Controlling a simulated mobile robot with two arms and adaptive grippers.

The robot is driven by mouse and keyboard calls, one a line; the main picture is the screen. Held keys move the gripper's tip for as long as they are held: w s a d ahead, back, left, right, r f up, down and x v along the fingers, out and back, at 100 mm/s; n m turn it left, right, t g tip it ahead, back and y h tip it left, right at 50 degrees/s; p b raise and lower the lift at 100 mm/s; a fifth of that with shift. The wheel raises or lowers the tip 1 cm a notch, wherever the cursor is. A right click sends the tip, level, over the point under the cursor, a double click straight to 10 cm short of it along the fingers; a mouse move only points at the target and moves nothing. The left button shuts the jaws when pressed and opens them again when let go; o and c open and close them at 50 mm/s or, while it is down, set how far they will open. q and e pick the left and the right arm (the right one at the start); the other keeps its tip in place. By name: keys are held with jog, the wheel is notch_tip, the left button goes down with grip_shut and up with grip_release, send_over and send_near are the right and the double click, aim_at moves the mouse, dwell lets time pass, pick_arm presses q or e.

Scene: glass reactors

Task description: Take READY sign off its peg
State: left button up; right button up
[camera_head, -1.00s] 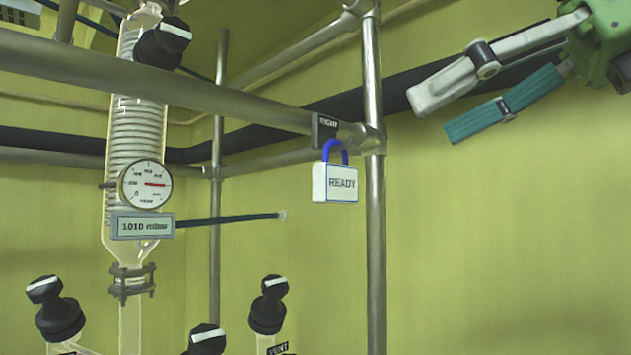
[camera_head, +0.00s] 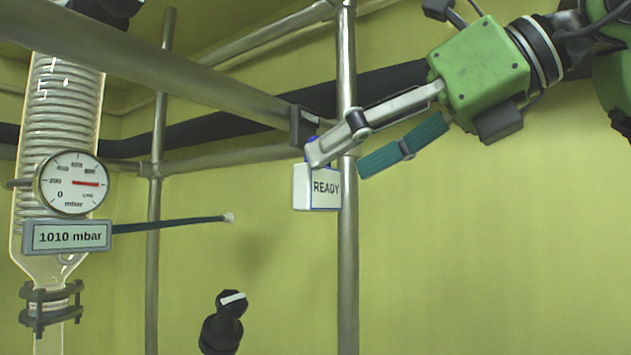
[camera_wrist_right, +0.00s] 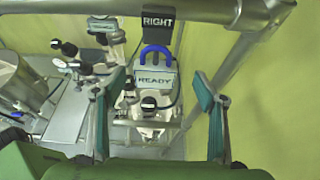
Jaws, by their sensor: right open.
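The READY sign (camera_head: 316,188) is a white block with dark lettering and a blue loop. It hangs from the dark peg block (camera_head: 303,126) on the metal frame. In the right wrist view the sign (camera_wrist_right: 155,80) and its blue loop lie ahead, between the fingers, below the block marked RIGHT (camera_wrist_right: 158,22). My right gripper (camera_head: 338,164) is open, with one pale and one teal finger. In the head view its pale fingertip overlaps the top of the sign and hides most of the loop. I cannot tell whether it touches. My left gripper is not in view.
A vertical metal post (camera_head: 347,250) stands just right of the sign, behind the fingers. A horizontal rail (camera_head: 160,75) runs to the peg block. At left are a glass column (camera_head: 60,120), a round gauge (camera_head: 73,182) and a 1010 mbar display (camera_head: 67,237).

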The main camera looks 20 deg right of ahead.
aim_at(327, 167)
jog(key=p+x, duration=0.1)
jog(key=x, duration=0.1)
jog(key=p+x, duration=0.1)
jog(key=shift+w+a, duration=0.1)
jog(key=shift+a, duration=0.5)
jog(key=shift+w+a+f, duration=0.25)
jog(key=shift+w, duration=0.2)
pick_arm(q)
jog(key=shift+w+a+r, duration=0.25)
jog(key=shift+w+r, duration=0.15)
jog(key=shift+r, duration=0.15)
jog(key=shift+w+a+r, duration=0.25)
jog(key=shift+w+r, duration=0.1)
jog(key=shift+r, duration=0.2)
pick_arm(e)
jog(key=shift+s, duration=0.1)
jog(key=shift+c, duration=0.3)
jog(key=shift+s+d, duration=0.1)
jog(key=c, duration=1.2)
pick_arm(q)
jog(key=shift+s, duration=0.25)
pick_arm(e)
jog(key=shift+o, duration=0.2)
